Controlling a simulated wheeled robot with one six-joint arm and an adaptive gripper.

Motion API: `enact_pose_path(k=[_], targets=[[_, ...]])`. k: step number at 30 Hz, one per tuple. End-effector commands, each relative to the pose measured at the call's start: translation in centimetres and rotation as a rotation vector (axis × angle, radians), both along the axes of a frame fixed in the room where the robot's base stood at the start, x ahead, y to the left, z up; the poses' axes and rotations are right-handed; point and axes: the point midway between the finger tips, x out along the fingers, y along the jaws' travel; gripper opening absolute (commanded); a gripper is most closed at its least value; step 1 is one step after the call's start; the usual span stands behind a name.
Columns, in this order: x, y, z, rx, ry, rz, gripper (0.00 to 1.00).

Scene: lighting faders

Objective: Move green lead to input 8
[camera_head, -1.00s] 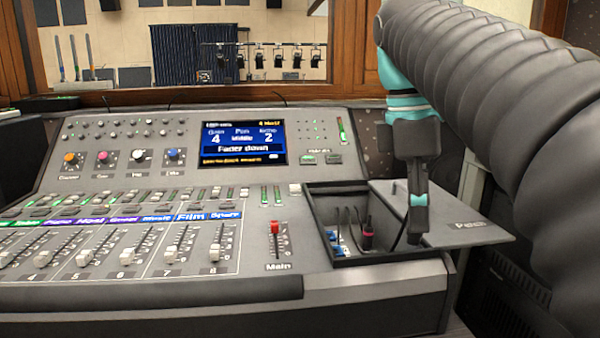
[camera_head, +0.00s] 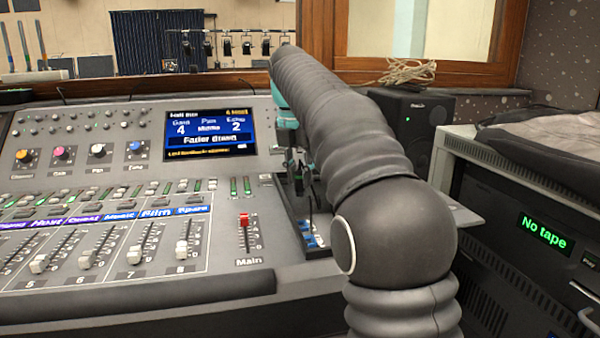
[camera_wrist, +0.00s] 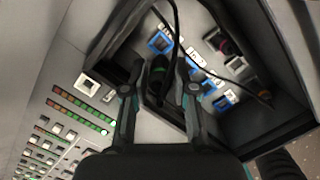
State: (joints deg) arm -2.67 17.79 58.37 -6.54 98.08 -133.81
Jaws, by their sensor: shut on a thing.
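The green lead's plug (camera_wrist: 157,72), dark with a green mark, is between the fingers of my gripper (camera_wrist: 158,88) in the wrist view. My gripper is shut on it inside the patch box. Its black cable runs up past the blue sockets. The blue-framed sockets (camera_wrist: 160,42) lie in a slanting row on the box floor, beyond and right of the plug; their numbers are too small to read.
In the wrist view a dark plug with a reddish mark (camera_wrist: 226,46) and an orange-marked lead end (camera_wrist: 265,95) are right of the sockets. Box walls close in around the gripper. The mixing console (camera_head: 110,283) with its faders spreads to the left; a tape deck (camera_head: 530,230) stands right.

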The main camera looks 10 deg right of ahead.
Motion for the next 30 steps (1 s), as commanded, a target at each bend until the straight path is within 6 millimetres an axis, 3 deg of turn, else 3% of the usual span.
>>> enact_pose_path(k=[18,30], targets=[[-0.1,0.0,-5.2,0.000,-0.001,-0.004,0.00],[-0.1,0.0,-6.4,0.000,0.000,-0.004,0.00]])
